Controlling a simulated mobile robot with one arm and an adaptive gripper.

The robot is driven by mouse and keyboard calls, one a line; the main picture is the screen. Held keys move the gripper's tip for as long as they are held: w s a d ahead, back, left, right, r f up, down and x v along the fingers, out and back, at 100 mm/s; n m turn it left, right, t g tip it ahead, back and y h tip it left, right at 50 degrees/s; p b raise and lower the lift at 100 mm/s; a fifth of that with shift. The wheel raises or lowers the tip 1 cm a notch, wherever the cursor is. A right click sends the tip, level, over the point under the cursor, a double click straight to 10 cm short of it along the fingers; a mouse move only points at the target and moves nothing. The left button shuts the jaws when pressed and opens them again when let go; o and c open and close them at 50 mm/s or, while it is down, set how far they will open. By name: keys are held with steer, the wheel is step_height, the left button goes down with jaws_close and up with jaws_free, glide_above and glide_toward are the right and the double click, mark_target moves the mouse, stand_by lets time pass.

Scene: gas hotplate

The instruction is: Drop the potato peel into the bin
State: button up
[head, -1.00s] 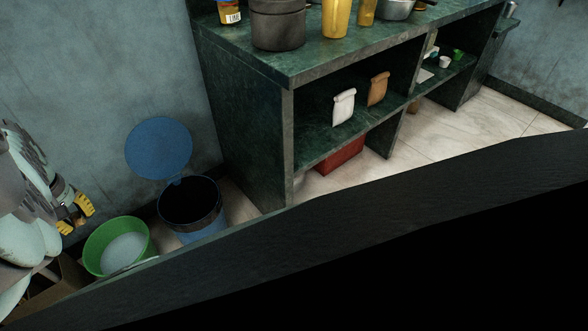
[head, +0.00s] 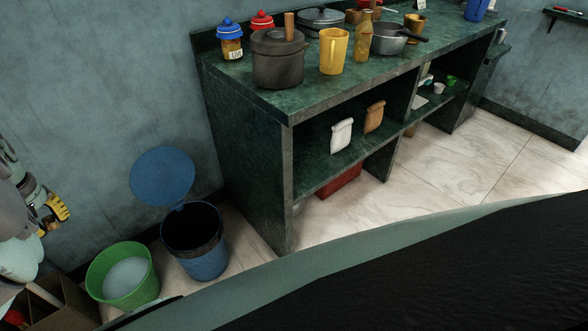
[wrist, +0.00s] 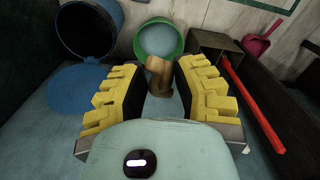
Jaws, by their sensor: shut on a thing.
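The blue bin (head: 205,262) stands on the floor against the wall, its round blue lid (head: 162,177) swung open. Its dark mouth is uncovered. In the wrist view the bin (wrist: 85,25) is at the upper left, with its lid (wrist: 75,90) below it. My gripper (head: 56,212) is at the left edge of the head view, above and left of the bin, near the wall. In the wrist view its yellow-padded fingers (wrist: 159,78) are shut on a small brown piece, the potato peel (wrist: 158,72). The peel is not clear in the head view.
A green tub (head: 130,292) with pale contents stands left of the bin. A box (wrist: 210,42), a red handle (wrist: 252,105) and a pink dustpan (wrist: 258,42) show in the wrist view. A dark green counter (head: 245,165) with pots and jars stands right of the bin.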

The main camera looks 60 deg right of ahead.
mark_target(46, 218)
steer(key=r+p, duration=0.1)
steer(key=r, duration=0.1)
steer(key=r+p, duration=0.1)
steer(key=r, duration=0.1)
steer(key=shift+w, duration=0.4)
steer(key=shift+w+r, duration=0.2)
steer(key=shift+r, duration=0.05)
steer(key=shift+r+p, duration=0.45)
steer(key=shift+r, duration=0.45)
